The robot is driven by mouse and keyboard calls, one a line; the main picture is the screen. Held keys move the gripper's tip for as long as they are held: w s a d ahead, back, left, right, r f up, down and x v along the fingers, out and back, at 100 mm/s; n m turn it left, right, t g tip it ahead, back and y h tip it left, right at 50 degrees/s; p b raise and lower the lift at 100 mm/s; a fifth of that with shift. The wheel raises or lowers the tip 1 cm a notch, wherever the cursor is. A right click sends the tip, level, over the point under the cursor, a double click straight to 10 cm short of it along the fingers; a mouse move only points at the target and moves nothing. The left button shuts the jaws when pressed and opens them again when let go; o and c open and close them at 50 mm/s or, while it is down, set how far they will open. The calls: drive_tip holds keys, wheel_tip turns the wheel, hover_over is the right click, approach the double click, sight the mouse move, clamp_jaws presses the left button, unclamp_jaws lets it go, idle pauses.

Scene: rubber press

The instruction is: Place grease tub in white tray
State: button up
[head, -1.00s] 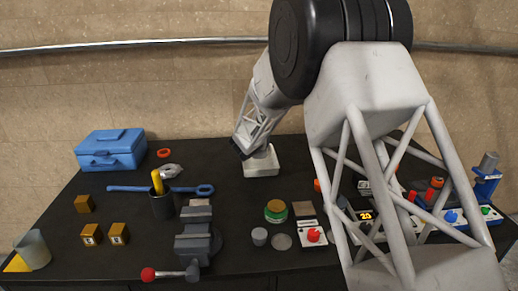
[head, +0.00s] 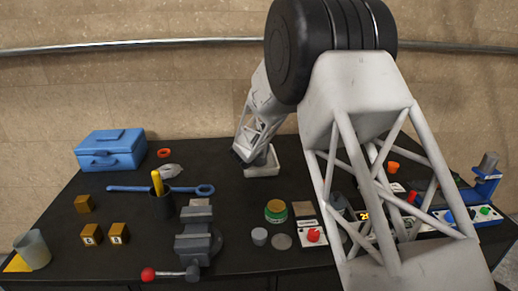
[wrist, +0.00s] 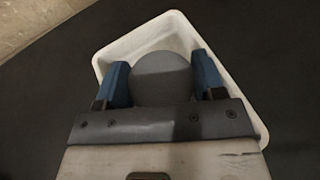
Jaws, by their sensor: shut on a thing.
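The white tray (head: 262,171) stands at the back middle of the table, and its rim also shows in the wrist view (wrist: 131,42). My gripper (wrist: 160,77) is shut on a grey round thing (wrist: 162,72), which appears to be the grease tub, seen from above. The blue fingers are on either side of it. The held tub is over the tray's inside in the wrist view; I cannot tell whether it touches the tray floor. In the head view the end of my arm is at the tray's left side, and the tub is hidden.
A blue toolbox (head: 111,149) stands at the back left. A blue wrench (head: 135,188), a dark cup (head: 161,205) and a vise (head: 198,243) are left of centre. A green tub with a tan top (head: 276,211) stands in front of the tray. Table right of the tray is partly hidden by my arm.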

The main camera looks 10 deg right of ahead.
drive_tip(key=shift+f, duration=0.1)
drive_tip(key=o, duration=1.1)
drive_tip(key=shift+v, duration=6.05)
